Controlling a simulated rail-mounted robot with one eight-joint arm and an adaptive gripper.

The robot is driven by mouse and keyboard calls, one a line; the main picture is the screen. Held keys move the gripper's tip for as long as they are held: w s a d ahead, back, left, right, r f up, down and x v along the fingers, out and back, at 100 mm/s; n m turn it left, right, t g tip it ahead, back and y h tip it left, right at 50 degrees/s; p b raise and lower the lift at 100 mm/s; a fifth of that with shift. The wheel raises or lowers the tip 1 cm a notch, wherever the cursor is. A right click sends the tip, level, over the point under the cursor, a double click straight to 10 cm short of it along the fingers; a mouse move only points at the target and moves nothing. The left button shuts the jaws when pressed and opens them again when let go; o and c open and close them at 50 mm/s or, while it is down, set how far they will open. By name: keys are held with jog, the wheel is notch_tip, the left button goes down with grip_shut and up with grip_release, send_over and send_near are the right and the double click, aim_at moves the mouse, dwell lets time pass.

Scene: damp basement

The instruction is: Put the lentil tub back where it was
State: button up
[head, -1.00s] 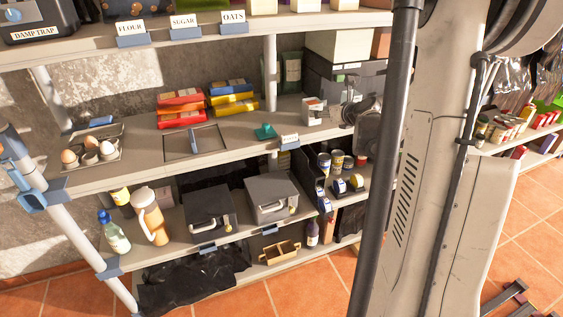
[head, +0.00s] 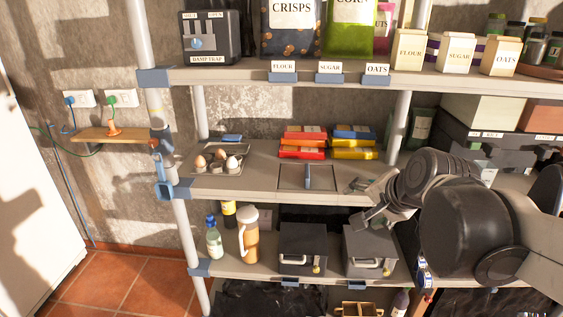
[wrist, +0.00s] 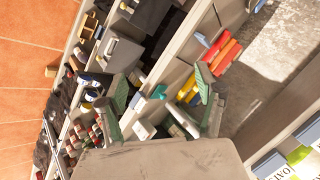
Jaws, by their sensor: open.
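I cannot pick out a lentil tub in either view; no readable label names lentils. My gripper (head: 358,204) is at the front of the middle shelf (head: 245,184), right of a hatch-like panel with a blue handle (head: 307,176). In the wrist view my gripper (wrist: 160,80) has its two fingers spread wide, with nothing held between them. A small teal object (wrist: 158,92) shows between the fingers, beyond them. My arm hides the right part of the middle shelf in the head view.
Flour (head: 410,50), sugar (head: 456,54) and oats (head: 502,57) tubs stand on the upper shelf, right of their edge labels. An egg tray (head: 222,170), red packs (head: 303,142) and yellow packs (head: 352,152) sit on the middle shelf. Dark lockboxes (head: 303,248) stand below.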

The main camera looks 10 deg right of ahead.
jog(key=s+a+f+n+g, duration=0.1)
jog(key=s+a+n, duration=0.4)
jog(key=s+n, duration=0.6)
jog(key=shift+s+a+f+g+h, duration=0.3)
jog(key=shift+s+a+f, duration=0.1)
jog(key=shift+f, duration=0.5)
